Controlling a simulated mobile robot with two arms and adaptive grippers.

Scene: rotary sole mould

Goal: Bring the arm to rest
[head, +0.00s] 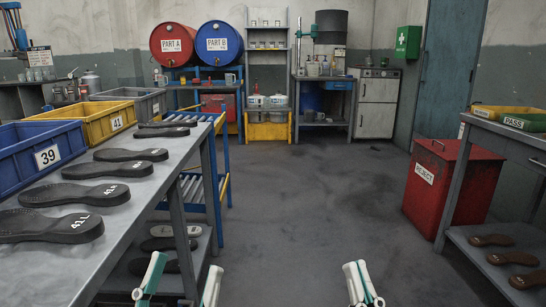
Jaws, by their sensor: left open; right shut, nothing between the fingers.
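My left gripper (186,264) shows at the bottom edge, left of the middle. Its two white and green fingers are spread apart with nothing seen between them. It is in front of the right end of the grey table (125,232). My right gripper (355,266) shows at the bottom edge, right of the middle, over bare floor. Its fingers are together and hold nothing. The arms behind both grippers are out of view.
Dark soles (95,194) lie on the left table beside a blue crate (40,150) and a yellow crate (98,121). A red reject bin (437,185) stands by the right bench (500,138). The floor (310,200) between is clear.

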